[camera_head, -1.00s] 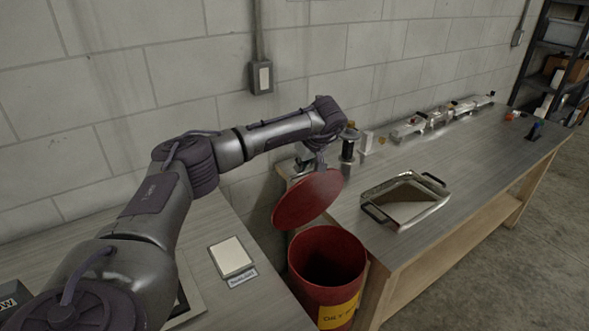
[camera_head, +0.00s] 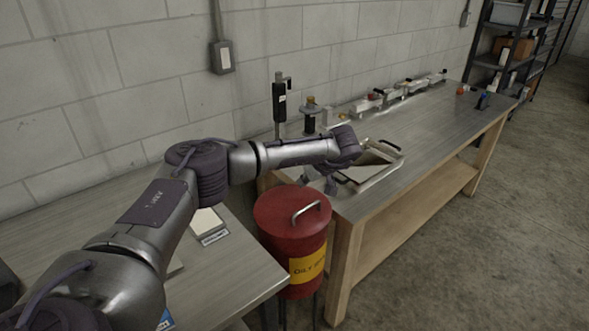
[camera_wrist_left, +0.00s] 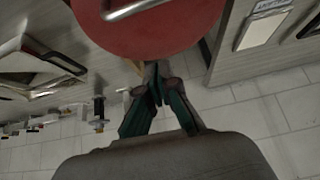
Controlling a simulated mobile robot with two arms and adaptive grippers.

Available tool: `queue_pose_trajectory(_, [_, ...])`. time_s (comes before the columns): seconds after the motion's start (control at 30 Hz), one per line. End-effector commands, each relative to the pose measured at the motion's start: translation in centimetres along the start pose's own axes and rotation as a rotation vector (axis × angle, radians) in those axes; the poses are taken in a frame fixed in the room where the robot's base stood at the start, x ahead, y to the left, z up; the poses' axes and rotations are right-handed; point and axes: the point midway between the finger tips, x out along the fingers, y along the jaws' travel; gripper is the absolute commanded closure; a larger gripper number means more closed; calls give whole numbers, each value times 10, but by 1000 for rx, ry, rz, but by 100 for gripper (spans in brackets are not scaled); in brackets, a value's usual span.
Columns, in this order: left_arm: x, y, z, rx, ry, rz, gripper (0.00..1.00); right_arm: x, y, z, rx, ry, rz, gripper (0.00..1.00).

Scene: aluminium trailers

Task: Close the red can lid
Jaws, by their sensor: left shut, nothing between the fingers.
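The red can (camera_head: 301,258) stands on the floor between the two benches, with a yellow label on its front. Its red lid (camera_head: 277,212) lies flat over the top, with a silver handle on it. My left gripper (camera_head: 330,184) is just behind and above the lid's far right edge, partly hidden by my wrist. In the left wrist view the fingers (camera_wrist_left: 152,88) are together and empty, beside the edge of the lid (camera_wrist_left: 150,28). I cannot tell whether they touch it. My right gripper is not in view.
A metal tray with black handles (camera_head: 369,168) sits on the right bench (camera_head: 430,140), close to my left wrist. Fixtures line that bench's wall side. The left bench (camera_head: 240,271) stands close beside the can. The floor at right is clear.

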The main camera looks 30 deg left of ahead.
Motion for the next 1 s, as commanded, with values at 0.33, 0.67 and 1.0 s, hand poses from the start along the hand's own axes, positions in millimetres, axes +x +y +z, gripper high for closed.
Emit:
queue_pose_trajectory(0.33, [28,1,62,6,107,0,100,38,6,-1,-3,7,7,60])
queue_pose_trajectory(0.67, [44,0,84,4,244,-4,100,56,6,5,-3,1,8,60])
queue_pose_trajectory(1.0, [50,-2,88,4,271,-11,100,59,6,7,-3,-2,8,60])
